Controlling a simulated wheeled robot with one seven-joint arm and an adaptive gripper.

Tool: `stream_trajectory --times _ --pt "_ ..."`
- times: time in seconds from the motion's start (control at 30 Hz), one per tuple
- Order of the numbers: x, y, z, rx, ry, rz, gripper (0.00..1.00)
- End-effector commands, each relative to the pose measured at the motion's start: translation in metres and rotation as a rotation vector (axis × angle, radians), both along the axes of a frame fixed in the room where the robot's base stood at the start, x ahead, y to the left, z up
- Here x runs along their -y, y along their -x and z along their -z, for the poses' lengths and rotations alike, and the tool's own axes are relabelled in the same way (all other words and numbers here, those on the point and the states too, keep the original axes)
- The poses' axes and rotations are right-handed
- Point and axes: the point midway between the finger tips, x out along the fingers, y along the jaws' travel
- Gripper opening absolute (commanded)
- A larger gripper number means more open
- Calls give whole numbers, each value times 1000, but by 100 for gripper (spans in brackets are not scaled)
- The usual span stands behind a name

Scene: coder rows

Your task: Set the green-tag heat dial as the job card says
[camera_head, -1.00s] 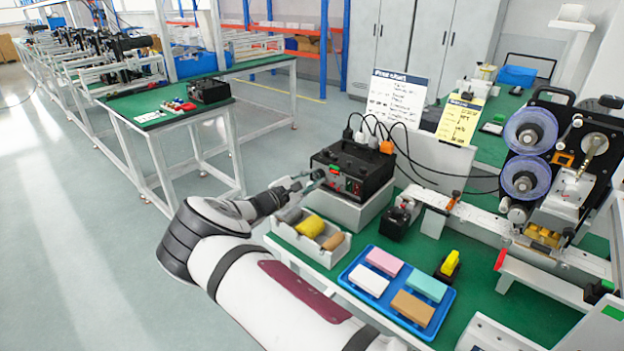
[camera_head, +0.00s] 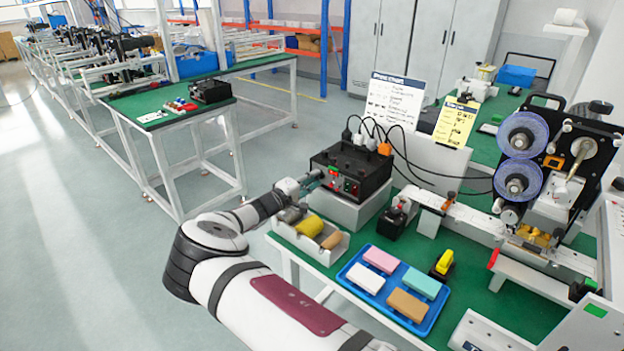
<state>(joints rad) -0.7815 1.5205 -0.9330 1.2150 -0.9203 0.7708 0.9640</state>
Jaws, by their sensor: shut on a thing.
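The black heat control box (camera_head: 362,168) stands on a white block on the green bench. Its front carries small red and green parts, too small to tell apart. My gripper (camera_head: 315,180) is at the left end of that front, shut on a small part there that appears to be a dial. The fingers hide the dial, so its setting cannot be read.
A white bin (camera_head: 340,247) with yellow and tan pieces sits just below my gripper. A blue tray (camera_head: 354,291) of coloured blocks lies in front. Black cables and plugs rise behind the box. A reel machine (camera_head: 567,150) fills the right. A white chart (camera_head: 393,100) stands behind.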

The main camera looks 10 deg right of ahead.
Motion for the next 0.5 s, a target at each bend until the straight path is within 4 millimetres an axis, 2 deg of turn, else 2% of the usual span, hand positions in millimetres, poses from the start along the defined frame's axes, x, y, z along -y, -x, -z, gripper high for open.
stream_trajectory --times 0.5 --pt "1 1 2 137 -102 2 0"
